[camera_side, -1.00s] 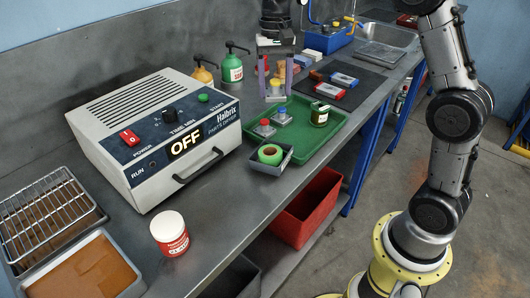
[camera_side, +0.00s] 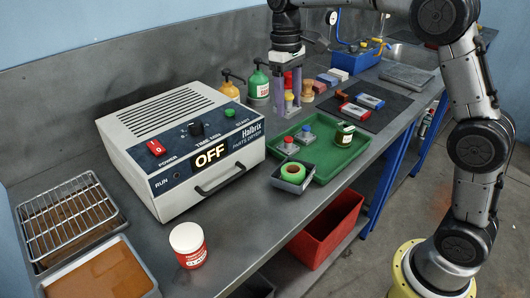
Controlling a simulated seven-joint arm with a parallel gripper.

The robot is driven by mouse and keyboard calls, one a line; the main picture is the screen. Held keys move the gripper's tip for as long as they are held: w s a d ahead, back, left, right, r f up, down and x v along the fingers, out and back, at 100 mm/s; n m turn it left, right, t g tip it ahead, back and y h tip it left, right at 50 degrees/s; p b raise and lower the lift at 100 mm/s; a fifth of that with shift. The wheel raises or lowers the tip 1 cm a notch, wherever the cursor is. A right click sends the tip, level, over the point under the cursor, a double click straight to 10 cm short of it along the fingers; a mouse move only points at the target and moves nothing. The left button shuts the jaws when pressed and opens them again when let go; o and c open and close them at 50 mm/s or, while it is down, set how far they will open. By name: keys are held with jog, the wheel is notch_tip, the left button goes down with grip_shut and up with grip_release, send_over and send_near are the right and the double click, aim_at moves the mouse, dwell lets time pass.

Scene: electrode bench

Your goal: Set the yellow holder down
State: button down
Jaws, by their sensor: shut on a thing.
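The yellow holder (camera_side: 289,98) has a yellow knob and a grey base. My gripper (camera_side: 288,91) points down, its purple fingers on either side of the knob and shut on it. It is upright near the back left corner of the green tray (camera_side: 352,160). I cannot tell whether its base touches the surface below. A holder with a red knob (camera_side: 289,143) and one with a blue knob (camera_side: 306,132) stand in the tray.
The large OFF-display machine (camera_side: 180,150) is left.

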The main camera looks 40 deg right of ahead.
jog(key=s+d+f, duration=0.2)
jog(key=d+f, duration=0.2)
jog(key=d, duration=0.2)
jog(key=w+f, duration=0.3)
jog(key=w, duration=0.1)
jog(key=w+d+f, duration=0.1)
jog(key=w+f, duration=0.1)
jog(key=w, duration=0.2)
jog(key=w+d+f, duration=0.1)
jog(key=w+f, duration=0.2)
jog(key=w, duration=0.1)
jog(key=shift+w+f, duration=0.2)
jog(key=shift+f, duration=0.15)
jog(key=shift+w+f, duration=0.45)
jog(key=shift+f, duration=1.6)
jog(key=shift+f, duration=0.1)
jog(key=shift+c, duration=0.6)
grip_release()
jog(key=shift+f, duration=0.1)
